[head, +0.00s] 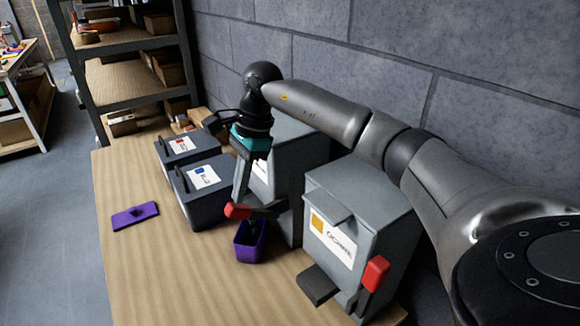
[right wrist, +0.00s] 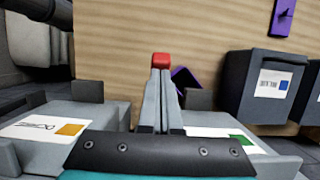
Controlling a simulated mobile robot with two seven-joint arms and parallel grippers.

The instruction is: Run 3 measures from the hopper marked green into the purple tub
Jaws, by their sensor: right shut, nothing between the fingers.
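The green-marked hopper (head: 300,155) is a grey box by the wall; its green label (right wrist: 240,140) shows in the right wrist view. Its red-tipped lever (head: 238,211) sticks out at the front, and the red tip (right wrist: 160,60) is just beyond my fingertips in the wrist view. My right gripper (head: 241,198) is shut and empty, pointing down at the lever; I cannot tell if it touches. The purple tub (head: 250,254) stands on the table below the lever, at the hopper's front, and partly shows in the wrist view (right wrist: 185,80). Its contents are unclear. My left gripper is not in view.
An orange-marked hopper (head: 350,208) with its own red lever (head: 376,273) stands to the right. Dark bins with red (head: 176,148) and blue (head: 203,192) labels stand to the left. A purple lid (head: 135,216) lies on the table's left. The near left tabletop is clear.

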